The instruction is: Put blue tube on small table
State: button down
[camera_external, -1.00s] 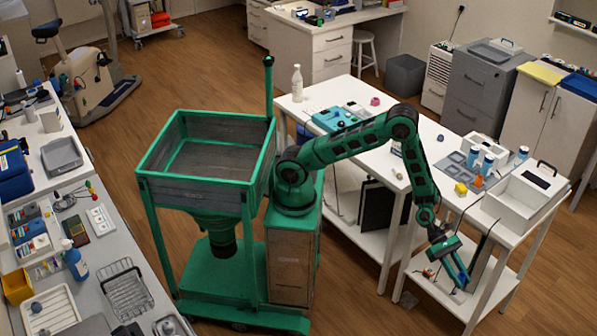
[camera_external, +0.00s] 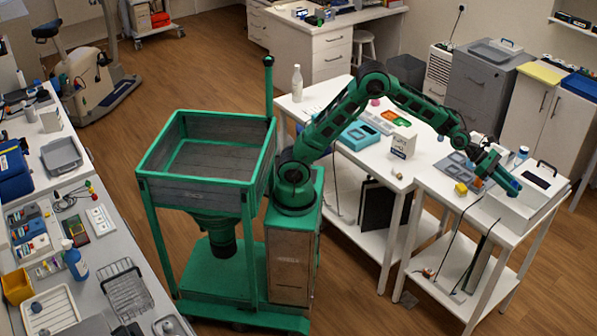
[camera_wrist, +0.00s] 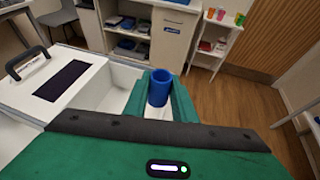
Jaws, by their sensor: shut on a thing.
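My gripper (camera_wrist: 160,98) is shut on the blue tube (camera_wrist: 158,88), which stands upright between the two green fingers in the wrist view. In the external view my gripper (camera_external: 510,184) is above the right end of the small white table (camera_external: 428,187), beside the white box (camera_external: 530,205). The tube is hard to make out from the gripper there. How far the tube's lower end is from the surface below is hidden.
The white box with a black-handled lid (camera_wrist: 62,80) lies left of the tube in the wrist view. A cable hangs over the front edge.

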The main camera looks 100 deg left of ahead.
jog(key=a+y, duration=0.1)
jog(key=a, duration=0.2)
jog(key=s+a+r+n+y, duration=0.1)
jog(key=a, duration=0.3)
jog(key=a+r+n+t, duration=0.1)
jog(key=a, duration=0.3)
jog(key=shift+s+a+r+y, duration=0.1)
jog(key=shift+s+r+y, duration=0.15)
jog(key=shift+y, duration=0.15)
jog(key=s+a+f+n+y, duration=0.3)
jog(key=s+a+f, duration=0.1)
jog(key=s+a, duration=0.35)
jog(key=s+a+f+n+y, duration=0.3)
jog(key=s+a+f, duration=0.1)
jog(key=s+a, duration=0.35)
jog(key=shift+t, duration=0.4)
jog(key=shift+w+a+f, duration=0.15)
jog(key=shift+w+f, duration=0.05)
jog(key=shift+f, duration=1.35)
jog(key=shift+w+a+f, duration=0.1)
jog(key=shift+w+f, duration=0.05)
jog(key=shift+f, duration=1.4)
jog(key=shift+f, duration=0.1)
